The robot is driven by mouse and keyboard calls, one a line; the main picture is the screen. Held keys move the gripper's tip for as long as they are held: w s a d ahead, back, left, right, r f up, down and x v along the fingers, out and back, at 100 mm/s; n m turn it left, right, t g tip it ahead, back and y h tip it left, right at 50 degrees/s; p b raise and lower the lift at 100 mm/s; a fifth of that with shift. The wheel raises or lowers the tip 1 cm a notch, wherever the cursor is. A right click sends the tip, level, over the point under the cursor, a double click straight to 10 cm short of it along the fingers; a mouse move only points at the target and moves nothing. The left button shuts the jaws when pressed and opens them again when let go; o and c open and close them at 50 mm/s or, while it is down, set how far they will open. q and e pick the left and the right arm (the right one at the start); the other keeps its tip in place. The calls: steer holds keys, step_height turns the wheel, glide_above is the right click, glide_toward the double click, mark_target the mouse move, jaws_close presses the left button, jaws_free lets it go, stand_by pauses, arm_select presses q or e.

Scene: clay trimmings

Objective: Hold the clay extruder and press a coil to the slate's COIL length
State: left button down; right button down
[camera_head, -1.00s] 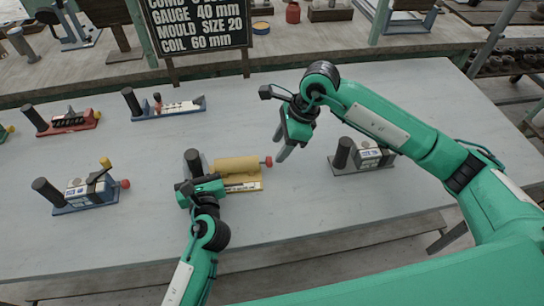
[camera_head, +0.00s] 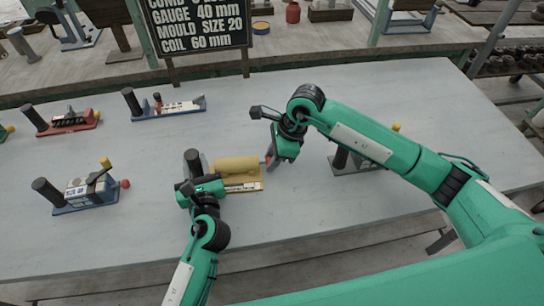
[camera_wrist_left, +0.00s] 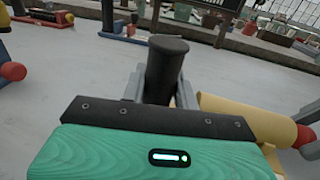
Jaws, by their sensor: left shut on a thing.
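The clay extruder (camera_head: 238,168) has a yellow barrel, a black upright post and a pale scale strip along its base. It sits on the grey table; its barrel also shows in the left wrist view (camera_wrist_left: 250,118). My left gripper (camera_head: 195,178) is shut on the black post (camera_wrist_left: 166,65). My right gripper (camera_head: 271,162) is at the barrel's right end, by the red knob (camera_wrist_left: 304,138), largely covering it in the head view. I cannot tell whether its fingers touch the knob or are closed. The slate (camera_head: 200,22) reads "COIL 60 mm". No clay coil is discernible.
A blue-based device (camera_head: 88,192) stands left, a red-based one (camera_head: 68,122) and a white-and-blue one (camera_head: 170,108) behind. A grey device (camera_head: 352,162) stands right, partly behind my right arm. The table (camera_head: 320,220) is clear in front.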

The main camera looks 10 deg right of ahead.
steer(key=shift+d, duration=0.3)
steer(key=c, duration=1.1)
jaws_free()
steer(key=v, duration=1.2)
steer(key=shift+s, duration=0.15)
